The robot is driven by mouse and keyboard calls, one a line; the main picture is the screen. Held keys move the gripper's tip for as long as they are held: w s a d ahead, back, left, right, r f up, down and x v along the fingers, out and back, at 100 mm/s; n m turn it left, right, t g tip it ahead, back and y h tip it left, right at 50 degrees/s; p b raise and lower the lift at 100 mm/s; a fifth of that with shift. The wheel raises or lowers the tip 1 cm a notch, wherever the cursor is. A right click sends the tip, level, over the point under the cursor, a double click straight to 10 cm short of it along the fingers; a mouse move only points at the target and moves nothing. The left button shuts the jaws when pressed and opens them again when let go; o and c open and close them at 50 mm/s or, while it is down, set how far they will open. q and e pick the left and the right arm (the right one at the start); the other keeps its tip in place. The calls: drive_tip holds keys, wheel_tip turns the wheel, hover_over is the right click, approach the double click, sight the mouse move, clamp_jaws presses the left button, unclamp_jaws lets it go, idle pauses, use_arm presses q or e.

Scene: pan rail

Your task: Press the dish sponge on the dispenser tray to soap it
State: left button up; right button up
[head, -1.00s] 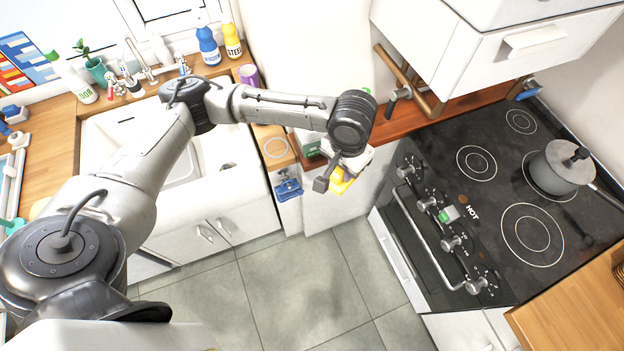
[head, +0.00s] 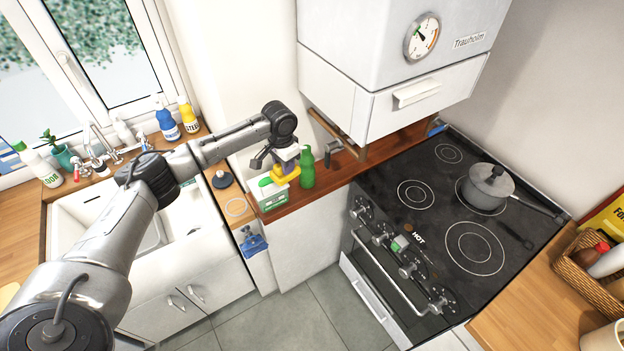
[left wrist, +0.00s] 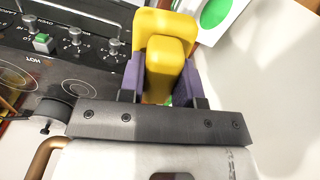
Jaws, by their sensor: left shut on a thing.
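The yellow dish sponge (head: 288,174) is in my left gripper (head: 283,160), which is shut on its raised grip. In the left wrist view the sponge (left wrist: 165,35) sticks out beyond the purple-sided fingers (left wrist: 160,78). The dispenser (head: 273,198), a white box with green markings, stands on the wooden counter just below the sponge. Its green round pad (left wrist: 215,10) shows in the left wrist view to the right of the sponge. I cannot tell whether sponge and dispenser touch. My right gripper is not in view.
A green bottle (head: 307,167) stands close to the right of the sponge. The wall cabinet (head: 385,95) overhangs the counter to the right. A dark-topped stopper or brush (head: 221,179) is to the left. A pot (head: 485,187) sits on the hob.

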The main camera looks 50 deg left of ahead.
use_arm(q)
drive_tip(key=s+a+f+m, duration=0.1)
drive_tip(key=a+m, duration=0.2)
drive_tip(key=a, duration=0.5)
drive_tip(key=b, duration=0.4)
hover_over(266, 181)
wheel_tip(266, 181, down, 4)
drive_tip(key=shift+f, duration=0.1)
wheel_tip(266, 181, down, 2)
drive_tip(key=shift+f, duration=0.6)
drive_tip(key=shift+f, duration=0.1)
idle(0.3)
drive_tip(key=shift+f+b, duration=0.3)
drive_tip(key=shift+b, duration=0.05)
idle(1.2)
